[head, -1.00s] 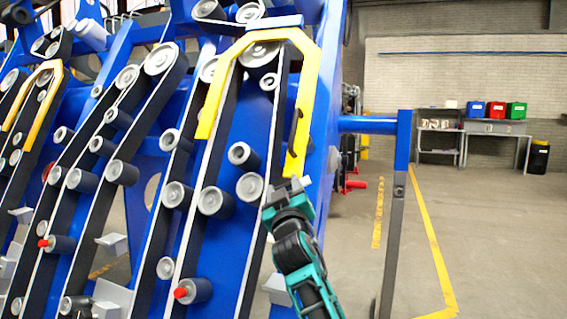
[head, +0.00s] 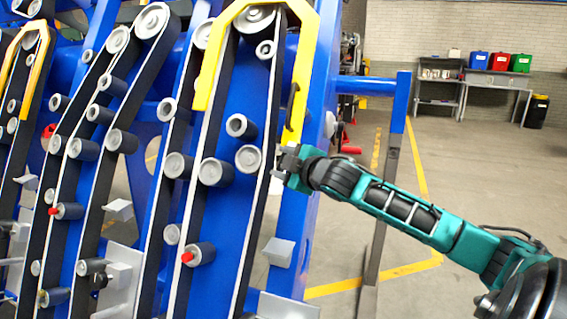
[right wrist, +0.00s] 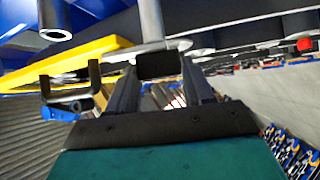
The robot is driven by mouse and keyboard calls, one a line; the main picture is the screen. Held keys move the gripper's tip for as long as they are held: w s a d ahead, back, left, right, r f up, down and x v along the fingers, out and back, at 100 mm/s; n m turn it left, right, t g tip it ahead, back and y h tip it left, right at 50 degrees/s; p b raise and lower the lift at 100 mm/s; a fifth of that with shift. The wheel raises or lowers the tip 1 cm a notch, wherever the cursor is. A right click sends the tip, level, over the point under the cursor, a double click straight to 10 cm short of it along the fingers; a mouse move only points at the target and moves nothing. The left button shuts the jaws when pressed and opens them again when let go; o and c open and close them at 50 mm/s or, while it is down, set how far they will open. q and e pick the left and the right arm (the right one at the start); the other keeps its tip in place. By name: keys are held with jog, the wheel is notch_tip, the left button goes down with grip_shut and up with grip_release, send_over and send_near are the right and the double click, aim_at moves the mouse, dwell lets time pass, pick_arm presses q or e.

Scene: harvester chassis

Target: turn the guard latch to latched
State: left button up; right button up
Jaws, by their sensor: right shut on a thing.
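The yellow guard (head: 302,72) arches over the belt and rollers on the blue chassis, with a black handle (head: 291,107) on its right leg. My right gripper (head: 283,160) is just below the lower end of that leg and points left. In the right wrist view my right gripper (right wrist: 161,70) is shut on a small dark block (right wrist: 158,65), which appears to be the guard latch. A grey shaft and plate show behind it. The yellow guard (right wrist: 85,60) and the black handle (right wrist: 70,80) are to its left. The latch is mostly hidden in the head view. My left gripper is out of view.
Rollers (head: 248,158) and grey brackets (head: 278,252) stick out from the chassis left of and below my right gripper. A blue and grey post (head: 391,160) stands to the right, behind my arm. Open floor lies further right, with a bench (head: 497,82) at the back.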

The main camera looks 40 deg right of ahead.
jog(key=shift+d+r+n+g+y, duration=0.1)
jog(key=shift+n+g+y, duration=0.5)
jog(key=shift+n, duration=0.4)
jog(key=o, duration=1)
jog(key=shift+o, duration=0.2)
